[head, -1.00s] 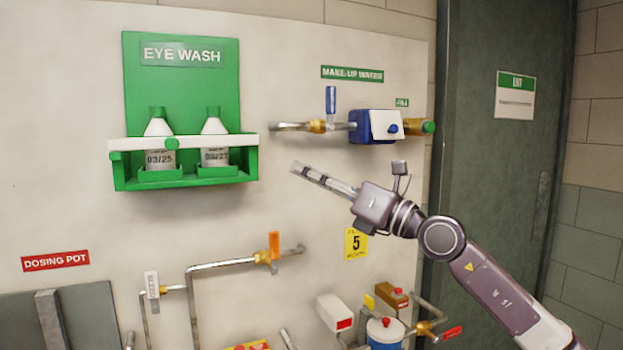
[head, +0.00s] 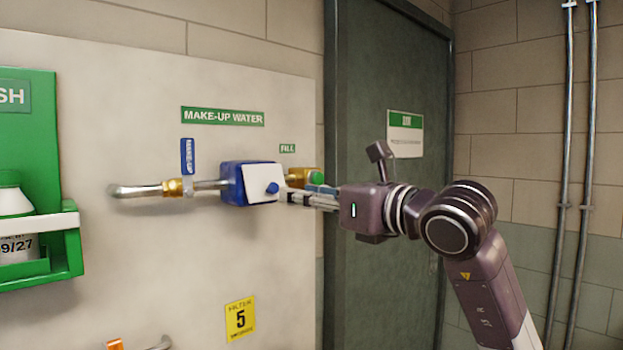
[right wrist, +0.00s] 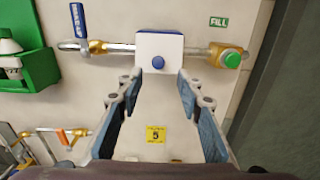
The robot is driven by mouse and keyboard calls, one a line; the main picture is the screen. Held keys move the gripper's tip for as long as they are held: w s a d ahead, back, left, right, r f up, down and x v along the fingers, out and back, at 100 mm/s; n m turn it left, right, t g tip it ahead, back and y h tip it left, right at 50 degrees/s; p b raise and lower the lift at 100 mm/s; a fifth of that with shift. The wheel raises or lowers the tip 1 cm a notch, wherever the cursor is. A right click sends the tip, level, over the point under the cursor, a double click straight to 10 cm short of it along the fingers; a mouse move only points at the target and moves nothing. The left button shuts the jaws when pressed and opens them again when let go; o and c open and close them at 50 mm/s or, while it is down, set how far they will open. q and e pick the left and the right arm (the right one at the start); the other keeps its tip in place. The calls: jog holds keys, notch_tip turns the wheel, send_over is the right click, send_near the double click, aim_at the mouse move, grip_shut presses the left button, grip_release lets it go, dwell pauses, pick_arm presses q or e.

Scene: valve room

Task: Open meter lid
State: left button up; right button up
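The blue water meter (head: 232,184) sits on the make-up water pipe on the wall panel. In the right wrist view the lid (right wrist: 172,47) and knob (right wrist: 150,67) are straight ahead, just beyond the fingertips. My right gripper (head: 287,197) is close to the lid at its right side in the head view. In the right wrist view the gripper (right wrist: 169,76) is open, its fingers apart and empty, with a gap to the knob. My left gripper is not in view.
A blue-handled valve (head: 187,160) is left of the meter, and a brass fitting with a green cap (head: 316,178) is right of it. The green eye wash station (head: 30,150) is at far left. A dark door (head: 385,120) stands behind my right arm.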

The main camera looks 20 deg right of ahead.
aim_at(275, 188)
jog(key=w+a+p, duration=0.1)
jog(key=w+r+p, duration=0.1)
jog(key=w, duration=0.1)
jog(key=shift+a, duration=0.4)
jog(key=shift+p+x, duration=0.5)
jog(key=shift+x, duration=0.75)
jog(key=shift+w+f, duration=0.35)
jog(key=shift+w, duration=0.3)
jog(key=c, duration=0.5)
grip_shut()
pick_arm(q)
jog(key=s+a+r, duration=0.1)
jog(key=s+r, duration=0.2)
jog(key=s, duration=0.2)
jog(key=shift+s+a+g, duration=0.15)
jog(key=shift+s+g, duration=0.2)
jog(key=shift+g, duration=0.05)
